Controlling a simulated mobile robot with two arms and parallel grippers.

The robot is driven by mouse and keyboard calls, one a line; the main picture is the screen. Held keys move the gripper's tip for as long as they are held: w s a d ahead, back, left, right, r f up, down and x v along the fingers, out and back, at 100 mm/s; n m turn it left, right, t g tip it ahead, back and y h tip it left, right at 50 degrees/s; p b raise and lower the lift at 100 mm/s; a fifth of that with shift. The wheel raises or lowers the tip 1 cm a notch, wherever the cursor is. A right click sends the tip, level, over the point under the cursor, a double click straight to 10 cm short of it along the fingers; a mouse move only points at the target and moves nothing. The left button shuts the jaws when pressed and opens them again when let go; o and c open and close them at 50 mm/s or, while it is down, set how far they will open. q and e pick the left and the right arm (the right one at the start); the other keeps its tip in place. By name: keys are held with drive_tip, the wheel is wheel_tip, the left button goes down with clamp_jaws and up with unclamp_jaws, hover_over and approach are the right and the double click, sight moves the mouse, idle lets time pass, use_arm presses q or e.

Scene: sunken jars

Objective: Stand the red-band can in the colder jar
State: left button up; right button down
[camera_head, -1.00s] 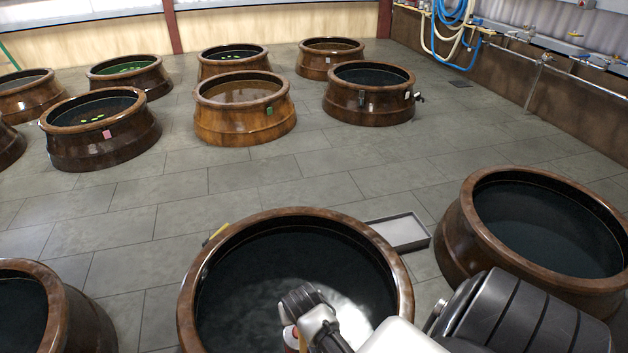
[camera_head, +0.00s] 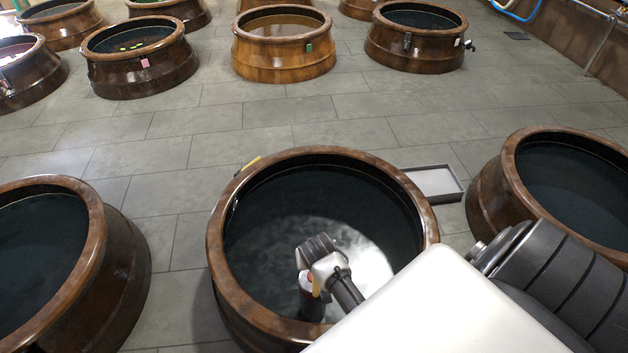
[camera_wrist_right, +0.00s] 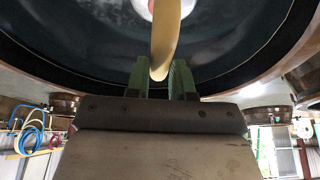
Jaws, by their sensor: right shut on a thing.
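My right gripper (camera_wrist_right: 158,80) is shut on a pale yellow, strap-like piece (camera_wrist_right: 166,40). In the head view my right arm reaches over the near middle jar (camera_head: 228,290), and a small can (camera_head: 311,306) with a reddish and pale upper part and dark lower part hangs inside the rim. I take it to be the red-band can; its band is hard to make out. Whether its base touches the dark water is unclear. My left gripper is not in view.
Dark-filled jars stand at near left (camera_head: 132,262) and right (camera_head: 482,190). More jars, some tagged, stand farther back; the tiled floor (camera_head: 240,145) between is clear.

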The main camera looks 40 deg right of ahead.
drive_tip(key=shift+w+r, duration=0.15)
drive_tip(key=shift+w, duration=0.05)
drive_tip(key=c, duration=1.4)
unclamp_jaws()
drive_tip(key=shift+s+f, duration=0.15)
drive_tip(key=shift+f, duration=0.1)
drive_tip(key=o, duration=0.4)
drive_tip(key=shift+o, duration=0.2)
